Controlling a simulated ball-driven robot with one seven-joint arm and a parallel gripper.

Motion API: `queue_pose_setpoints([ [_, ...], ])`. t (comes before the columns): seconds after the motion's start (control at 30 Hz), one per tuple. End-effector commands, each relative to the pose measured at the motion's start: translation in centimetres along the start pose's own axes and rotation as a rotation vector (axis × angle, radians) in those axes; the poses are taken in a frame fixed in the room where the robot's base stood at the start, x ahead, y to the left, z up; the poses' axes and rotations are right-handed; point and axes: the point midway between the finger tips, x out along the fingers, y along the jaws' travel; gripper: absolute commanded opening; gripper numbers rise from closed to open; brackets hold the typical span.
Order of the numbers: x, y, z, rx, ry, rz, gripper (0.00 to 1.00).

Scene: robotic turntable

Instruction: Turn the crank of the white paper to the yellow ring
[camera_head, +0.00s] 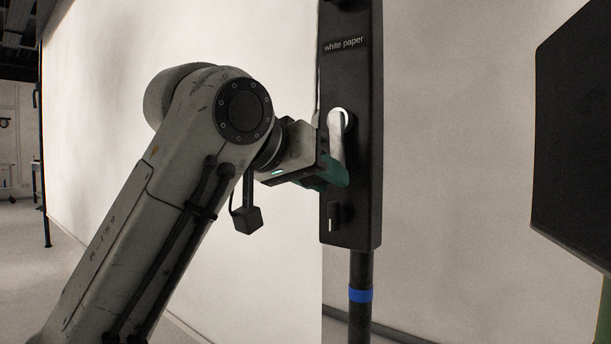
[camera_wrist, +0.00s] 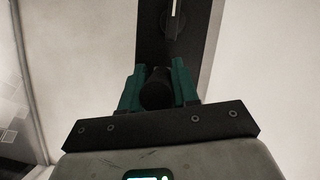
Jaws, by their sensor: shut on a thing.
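A tall black panel (camera_head: 365,205) labelled "white paper" stands upright on a dark pole. Its crank has a pale metal arm (camera_head: 337,135) that hangs down from a round pivot in the head view. My gripper (camera_head: 333,174) reaches it from the left, with teal fingers at the crank's lower end. In the wrist view, my gripper (camera_wrist: 158,85) is shut on the dark crank handle (camera_wrist: 155,92), which sits between the two fingers. The handle is hidden by the fingers in the head view. I see no yellow ring in either view.
A small black knob (camera_head: 334,218) with a light mark sits low on the panel. A blue band (camera_head: 360,295) circles the pole (camera_head: 361,325) below. A large dark screen-like panel (camera_head: 575,140) stands at the right. A pale backdrop (camera_head: 200,45) is behind my arm.

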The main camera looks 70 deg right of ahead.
Motion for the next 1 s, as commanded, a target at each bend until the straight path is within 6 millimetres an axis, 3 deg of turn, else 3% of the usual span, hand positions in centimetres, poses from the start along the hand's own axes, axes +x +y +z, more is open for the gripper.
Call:
queue_pose_setpoints([
  [0.6,0.42,0.23,0.35,0.03,-0.01,-0.018,0.0],
  [0.63,0.42,0.24,0.34,0.03,-0.009,-0.018,0.33],
  [0.8,0.34,0.33,0.24,0.031,-0.006,-0.017,0.49],
  [1.0,0.28,0.41,0.15,0.033,-0.004,-0.017,0.51],
])
